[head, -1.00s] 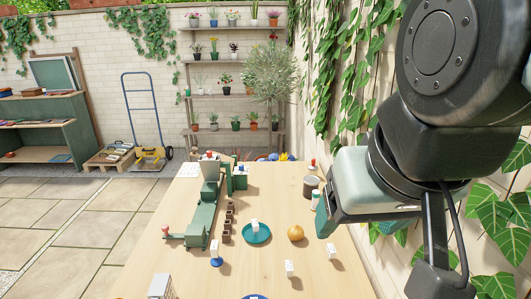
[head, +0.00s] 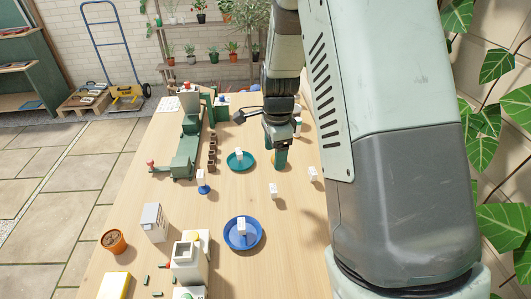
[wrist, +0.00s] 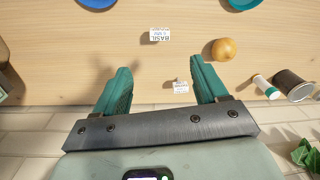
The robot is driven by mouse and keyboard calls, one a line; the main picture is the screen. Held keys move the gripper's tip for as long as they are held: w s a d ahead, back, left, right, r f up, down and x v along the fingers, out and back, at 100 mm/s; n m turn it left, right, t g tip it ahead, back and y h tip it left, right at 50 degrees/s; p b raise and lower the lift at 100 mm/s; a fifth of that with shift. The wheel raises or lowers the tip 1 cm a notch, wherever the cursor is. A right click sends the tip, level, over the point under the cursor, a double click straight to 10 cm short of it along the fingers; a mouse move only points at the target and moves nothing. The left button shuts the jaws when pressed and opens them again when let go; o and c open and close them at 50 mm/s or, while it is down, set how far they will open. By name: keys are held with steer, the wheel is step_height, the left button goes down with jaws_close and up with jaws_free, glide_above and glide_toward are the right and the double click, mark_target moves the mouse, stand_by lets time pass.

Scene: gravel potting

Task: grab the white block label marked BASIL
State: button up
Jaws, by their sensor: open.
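The white block label marked BASIL (wrist: 160,34) stands on the table, its lettering upside down in the wrist view. By the layout it matches the white block (head: 273,190) right of the teal dish in the head view. My gripper (wrist: 160,66) is open and empty, with green fingers above the table. The BASIL label lies beyond the fingertips in the wrist view, roughly midway between them sideways. A second white block label (wrist: 181,86) shows between the fingers, its print too small to read. In the head view my gripper (head: 281,158) hangs just beyond the BASIL block.
A teal dish (head: 230,162) and blue dish (head: 230,240) each hold a white block.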

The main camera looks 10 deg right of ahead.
mark_target(274, 188)
steer(key=f, duration=0.4)
steer(key=f+m, duration=0.1)
steer(key=f, duration=0.2)
steer(key=f+m, duration=0.1)
steer(key=f, duration=0.3)
steer(key=shift+w+f+g, duration=0.3)
steer(key=shift+w+f, duration=0.05)
steer(key=shift+w, duration=0.05)
steer(key=shift+d+f, duration=0.15)
steer(key=shift+f, duration=2.9)
steer(key=shift+c, duration=0.3)
steer(key=c, duration=1)
